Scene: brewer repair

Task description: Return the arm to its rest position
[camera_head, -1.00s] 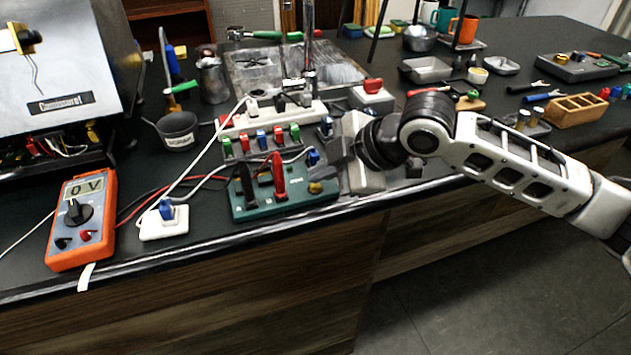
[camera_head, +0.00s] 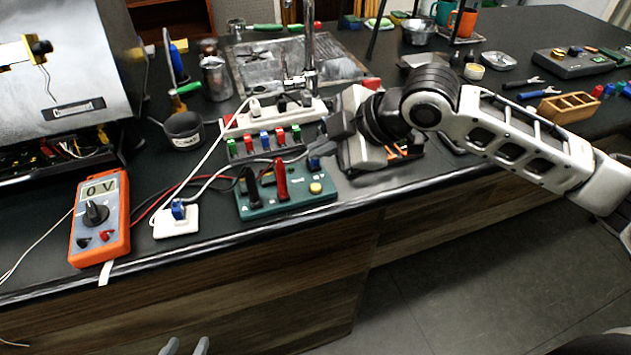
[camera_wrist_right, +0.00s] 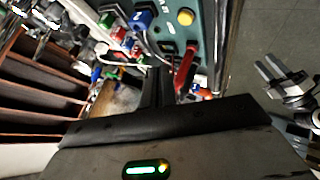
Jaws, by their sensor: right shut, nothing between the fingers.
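My right arm reaches in from the right over the bench. Its gripper (camera_head: 318,146) hovers beside the green box (camera_head: 285,203) with black and red levers and a yellow button. In the wrist view the right gripper's fingers (camera_wrist_right: 158,88) are together with nothing between them. The tips of my left gripper (camera_head: 186,346) show at the bottom edge of the head view, below the bench front. They are spaced apart and empty. The left gripper also shows at the right of the wrist view (camera_wrist_right: 277,72).
An orange multimeter (camera_head: 100,218) reading 0 V lies near the bench edge, left of a white socket (camera_head: 176,220) with a blue plug. A white power strip (camera_head: 280,112) and a row of coloured switches (camera_head: 265,143) lie behind the green box. Open floor (camera_head: 450,300) lies in front.

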